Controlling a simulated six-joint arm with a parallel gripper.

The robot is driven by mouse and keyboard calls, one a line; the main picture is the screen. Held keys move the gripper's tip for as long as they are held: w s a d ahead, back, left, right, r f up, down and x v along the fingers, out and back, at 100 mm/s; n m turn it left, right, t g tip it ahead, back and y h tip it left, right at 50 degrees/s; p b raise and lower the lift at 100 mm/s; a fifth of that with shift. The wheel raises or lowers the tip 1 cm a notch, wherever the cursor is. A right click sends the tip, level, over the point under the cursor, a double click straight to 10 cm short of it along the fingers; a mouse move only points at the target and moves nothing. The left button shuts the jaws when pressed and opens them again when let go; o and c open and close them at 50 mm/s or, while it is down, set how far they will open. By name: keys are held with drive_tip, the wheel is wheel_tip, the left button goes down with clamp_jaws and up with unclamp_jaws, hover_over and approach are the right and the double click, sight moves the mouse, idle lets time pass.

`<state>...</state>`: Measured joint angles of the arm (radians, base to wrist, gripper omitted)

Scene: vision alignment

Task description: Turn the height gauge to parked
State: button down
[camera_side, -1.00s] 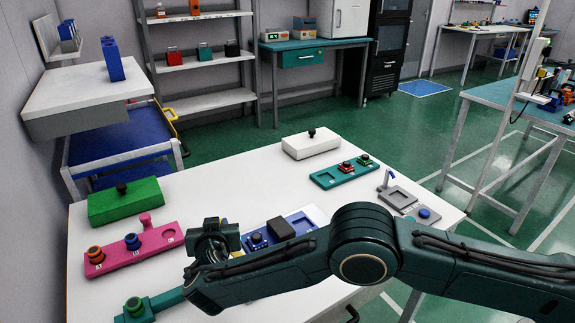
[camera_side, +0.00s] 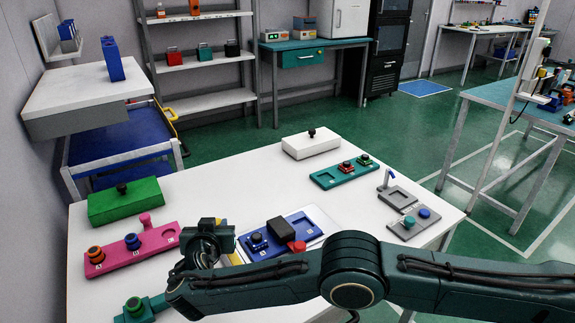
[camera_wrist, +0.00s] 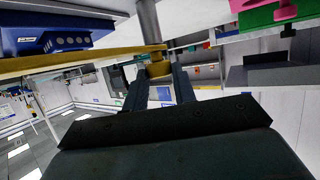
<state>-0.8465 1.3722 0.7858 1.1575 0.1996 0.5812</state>
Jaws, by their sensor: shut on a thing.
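In the wrist view a yellow bar (camera_wrist: 85,62) runs in from the left edge to a short yellow knob-like end (camera_wrist: 158,70) beside a grey post (camera_wrist: 149,22); I take these as parts of the height gauge. My gripper (camera_wrist: 162,78) is shut on this yellow end, one dark finger on each side. In the side view only a small yellow piece (camera_side: 235,258) shows, just right of my wrist. My arm hides most of the gauge and my fingertips there, so its angle and any parked mark cannot be read.
A blue tray (camera_side: 310,222) with a black block (camera_side: 281,229) and a red block (camera_side: 297,246) lies right of my wrist. A pink board (camera_side: 122,255) with knobs is on the left. A green box (camera_side: 125,203) stands behind it. The table middle (camera_side: 240,180) is clear.

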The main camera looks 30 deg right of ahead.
drive_tip(key=shift+d, duration=0.1)
drive_tip(key=c, duration=1.1)
unclamp_jaws()
drive_tip(key=v, duration=1.3)
drive_tip(key=shift+s+a, duration=0.25)
drive_tip(key=shift+s, duration=0.05)
